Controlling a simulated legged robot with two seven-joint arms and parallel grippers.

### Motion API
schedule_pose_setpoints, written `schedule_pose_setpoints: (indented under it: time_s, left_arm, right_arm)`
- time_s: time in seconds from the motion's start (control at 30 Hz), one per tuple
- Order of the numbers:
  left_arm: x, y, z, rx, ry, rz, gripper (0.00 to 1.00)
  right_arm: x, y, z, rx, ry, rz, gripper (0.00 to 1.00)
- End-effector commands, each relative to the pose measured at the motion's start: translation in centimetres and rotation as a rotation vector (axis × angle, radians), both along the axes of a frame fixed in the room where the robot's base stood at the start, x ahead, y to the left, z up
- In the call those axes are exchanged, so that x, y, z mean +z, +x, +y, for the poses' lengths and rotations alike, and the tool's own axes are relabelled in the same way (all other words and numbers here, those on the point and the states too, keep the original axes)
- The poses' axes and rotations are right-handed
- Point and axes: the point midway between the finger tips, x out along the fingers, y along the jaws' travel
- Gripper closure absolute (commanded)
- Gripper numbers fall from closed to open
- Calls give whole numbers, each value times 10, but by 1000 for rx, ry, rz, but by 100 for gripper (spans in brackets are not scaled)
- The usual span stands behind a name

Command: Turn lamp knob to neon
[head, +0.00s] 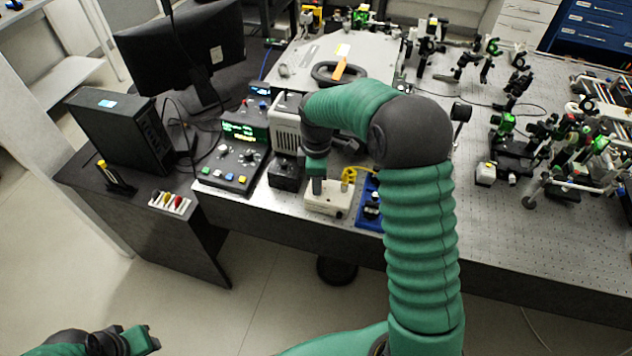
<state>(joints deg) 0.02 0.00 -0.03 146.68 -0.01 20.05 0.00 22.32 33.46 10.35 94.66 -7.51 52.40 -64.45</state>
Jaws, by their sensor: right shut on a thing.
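My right gripper (317,184) points down at the top of a small white box (328,204) near the front edge of the bench. Its fingers are shut on the lamp knob at the left part of the box top. The fingers hide the knob, so its pointer and the neon mark cannot be read. My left gripper (146,340) is low at the bottom left, away from the bench. Its finger gap is too small to make out.
A dark control unit (229,166) with green displays stands left of the white box. A vented beige housing (287,128) is behind, and a blue tray (369,212) is close on the right. Optics on posts fill the right side of the bench. A monitor (180,50) stands back left.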

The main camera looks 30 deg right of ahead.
Motion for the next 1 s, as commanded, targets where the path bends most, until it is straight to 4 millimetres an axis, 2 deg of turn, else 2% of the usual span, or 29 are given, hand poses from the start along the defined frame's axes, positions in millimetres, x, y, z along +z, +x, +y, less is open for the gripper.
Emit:
schedule_pose_setpoints:
  time_s: [0.03,0.57,0.77,1.0]
  left_arm:
    - [0,0,0,0,0,0,64]
    - [2,0,0,-1,0,0,64]
    - [9,0,0,-1,0,0,64]
    - [22,0,0,-1,0,0,64]
  right_arm:
    - [-1,1,4,3,8,-1,100]
    - [-2,-1,1,-18,5,5,100]
    - [-1,-2,1,-98,4,7,100]
    - [0,-2,1,-279,2,7,100]
